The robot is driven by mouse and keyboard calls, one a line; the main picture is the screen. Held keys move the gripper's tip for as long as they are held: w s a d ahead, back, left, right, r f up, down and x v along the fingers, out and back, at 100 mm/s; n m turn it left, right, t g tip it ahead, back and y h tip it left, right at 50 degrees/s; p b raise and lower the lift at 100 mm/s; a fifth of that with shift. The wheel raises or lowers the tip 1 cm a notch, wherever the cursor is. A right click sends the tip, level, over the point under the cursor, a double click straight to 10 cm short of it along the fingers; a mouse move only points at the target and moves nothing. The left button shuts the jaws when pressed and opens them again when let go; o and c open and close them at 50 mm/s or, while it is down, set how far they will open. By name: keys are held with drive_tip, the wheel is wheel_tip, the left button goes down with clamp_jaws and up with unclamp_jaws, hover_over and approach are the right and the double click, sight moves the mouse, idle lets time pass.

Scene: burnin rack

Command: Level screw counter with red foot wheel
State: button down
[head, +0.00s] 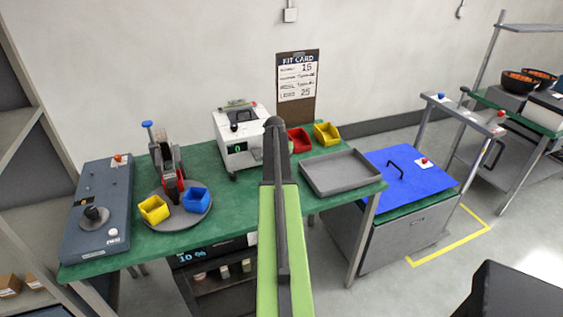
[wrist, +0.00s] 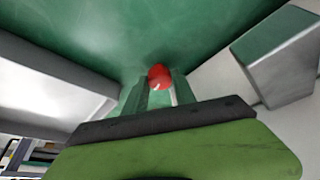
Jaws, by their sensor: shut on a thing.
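The screw counter (head: 240,140) is a white machine with a green digit display, standing toward the back of the green bench, just left of my arm in the head view. A small round red piece (wrist: 158,76), which looks like the red foot wheel, shows in the wrist view. My gripper (wrist: 159,92) is shut on it, one finger at each side. In the head view my own arm hides the gripper and the wheel. I cannot tell from the picture whether the counter is level.
Green bench (head: 225,165) holds a red bin (head: 300,140), yellow bin (head: 327,134) and grey tray (head: 340,174) right of the counter. A round plate with yellow (head: 154,210) and blue (head: 197,200) bins stands left. A grey block (wrist: 275,55) is right of my gripper.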

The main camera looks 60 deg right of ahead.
drive_tip(key=shift+s+d, duration=0.1)
drive_tip(key=c, duration=1)
unclamp_jaws()
drive_tip(key=shift+c, duration=0.2)
drive_tip(key=shift+r+p, duration=0.3)
drive_tip(key=p+v, duration=0.6)
drive_tip(key=v, duration=0.1)
drive_tip(key=shift+r+p, duration=0.25)
drive_tip(key=shift+p, duration=0.15)
drive_tip(key=shift+s+f, duration=0.1)
